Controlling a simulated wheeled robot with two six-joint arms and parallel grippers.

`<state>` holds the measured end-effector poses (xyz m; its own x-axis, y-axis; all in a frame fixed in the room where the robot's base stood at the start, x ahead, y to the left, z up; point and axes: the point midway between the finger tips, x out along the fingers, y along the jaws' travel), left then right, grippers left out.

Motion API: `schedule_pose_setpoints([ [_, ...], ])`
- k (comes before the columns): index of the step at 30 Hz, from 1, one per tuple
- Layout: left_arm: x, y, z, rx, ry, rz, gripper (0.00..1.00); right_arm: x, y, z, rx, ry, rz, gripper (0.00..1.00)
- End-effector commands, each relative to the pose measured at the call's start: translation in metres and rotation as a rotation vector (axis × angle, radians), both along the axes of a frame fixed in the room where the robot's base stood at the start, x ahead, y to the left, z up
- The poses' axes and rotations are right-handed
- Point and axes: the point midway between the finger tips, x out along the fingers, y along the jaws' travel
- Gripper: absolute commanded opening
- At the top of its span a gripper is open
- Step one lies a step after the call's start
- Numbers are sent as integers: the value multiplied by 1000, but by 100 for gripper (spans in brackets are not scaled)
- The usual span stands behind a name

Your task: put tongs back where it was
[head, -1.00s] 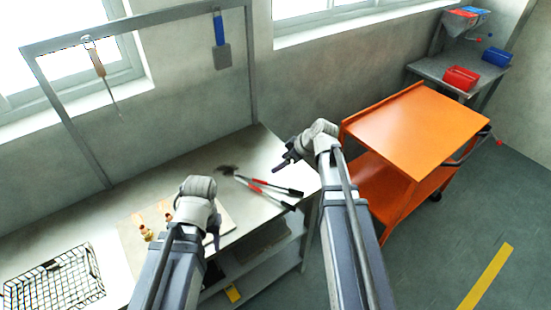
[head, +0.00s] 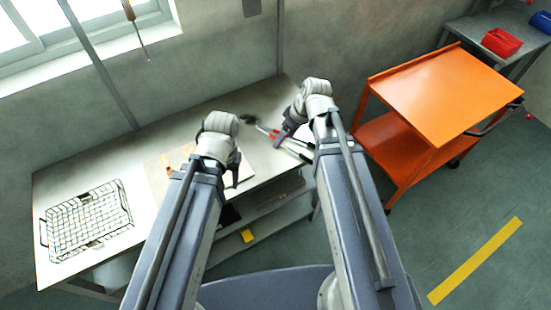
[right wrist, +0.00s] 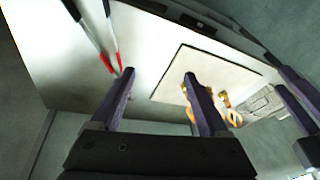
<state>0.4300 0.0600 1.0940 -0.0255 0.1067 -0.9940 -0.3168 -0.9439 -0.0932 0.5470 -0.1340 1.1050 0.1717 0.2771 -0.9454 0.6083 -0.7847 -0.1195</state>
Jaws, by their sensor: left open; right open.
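The tongs (head: 263,129), long dark-and-silver arms with red parts, lie on the right end of the pale bench (head: 75,175). They also show at the upper left in the right wrist view (right wrist: 112,38). My right gripper (head: 281,138) is open and empty, over or beside the tongs in the head view and partly covering them. In the right wrist view my right gripper (right wrist: 159,76) has its fingers apart, the left fingertip close to the tongs' red end; contact cannot be told. My left gripper (head: 236,170) is open over the board area, apart from the tongs.
A board (right wrist: 215,65) with brass fittings (right wrist: 233,117) lies mid-bench. A wire basket (head: 85,222) stands at the bench's left. A screwdriver (head: 129,12) hangs above on the frame.

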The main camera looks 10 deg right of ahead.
Motion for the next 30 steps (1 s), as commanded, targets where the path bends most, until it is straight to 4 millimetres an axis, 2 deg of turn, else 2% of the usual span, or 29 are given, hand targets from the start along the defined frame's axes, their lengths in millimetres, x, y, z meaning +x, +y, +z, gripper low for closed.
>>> schedule_pose_setpoints([
  [1, 0, 0, 0, 0, 0, 0, 50, -23, 22, -4, -40, 57, -18, 79],
  [4, 0, 0, 0, 0, 0, 0, 50, -57, 47, -10, -136, 149, -100, 79],
  [9, 0, 0, 0, 0, 0, 0, 50, -98, 68, -12, -281, 217, -233, 79],
  [12, 0, 0, 0, 0, 0, 0, 50, -111, 73, -11, -333, 225, -286, 79],
  [16, 0, 0, 0, 0, 0, 0, 50, -117, 75, -11, -361, 226, -322, 79],
  [25, 0, 0, -1, 0, 0, 0, 50, -117, 75, -11, -363, 227, -327, 79],
  [30, 0, 0, -18, 0, 0, -1, 50, -117, 75, -29, -363, 227, -325, 79],
])
